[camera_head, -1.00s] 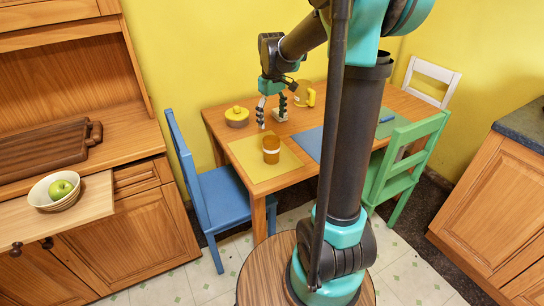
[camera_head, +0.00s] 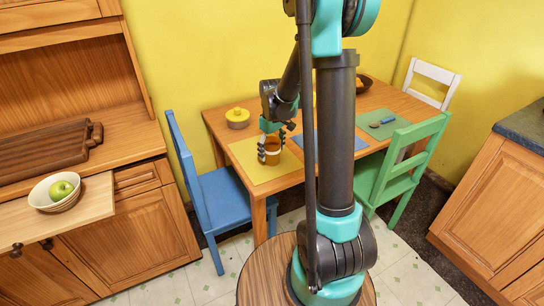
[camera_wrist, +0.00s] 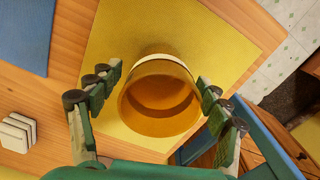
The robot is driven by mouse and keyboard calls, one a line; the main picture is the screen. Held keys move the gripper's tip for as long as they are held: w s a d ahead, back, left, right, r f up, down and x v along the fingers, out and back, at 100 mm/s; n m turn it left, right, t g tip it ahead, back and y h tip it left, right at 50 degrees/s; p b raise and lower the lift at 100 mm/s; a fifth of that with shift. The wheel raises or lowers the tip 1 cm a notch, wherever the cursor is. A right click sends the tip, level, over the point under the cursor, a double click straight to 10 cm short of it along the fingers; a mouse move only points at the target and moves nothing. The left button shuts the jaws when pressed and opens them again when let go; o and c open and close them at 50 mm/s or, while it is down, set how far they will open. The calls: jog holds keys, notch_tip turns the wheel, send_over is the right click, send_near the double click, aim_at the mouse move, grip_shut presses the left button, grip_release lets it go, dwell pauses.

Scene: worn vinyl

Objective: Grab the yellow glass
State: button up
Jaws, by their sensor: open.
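The yellow glass (camera_head: 272,145) is an amber tumbler with a pale band, standing upright on the yellow placemat (camera_head: 247,153) on the table. In the wrist view the glass (camera_wrist: 159,100) is seen from above, its open rim toward the camera, and it looks empty. My gripper (camera_head: 271,148) is lowered at the glass, one finger on each side. In the wrist view my gripper (camera_wrist: 155,92) is open, with the glass between its fingers. The left finger shows a gap to the glass; the right finger is very close, and I cannot tell if it touches.
A yellow lidded pot (camera_head: 237,118) stands behind on the wooden table (camera_head: 215,120). A blue chair (camera_head: 210,195) is at the near left and a green chair (camera_head: 410,165) at the right. A white block-like thing (camera_wrist: 17,132) lies left of the placemat in the wrist view.

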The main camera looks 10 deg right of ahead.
jog(key=shift+f, duration=0.75)
jog(key=shift+c, duration=0.2)
jog(key=c, duration=1.5)
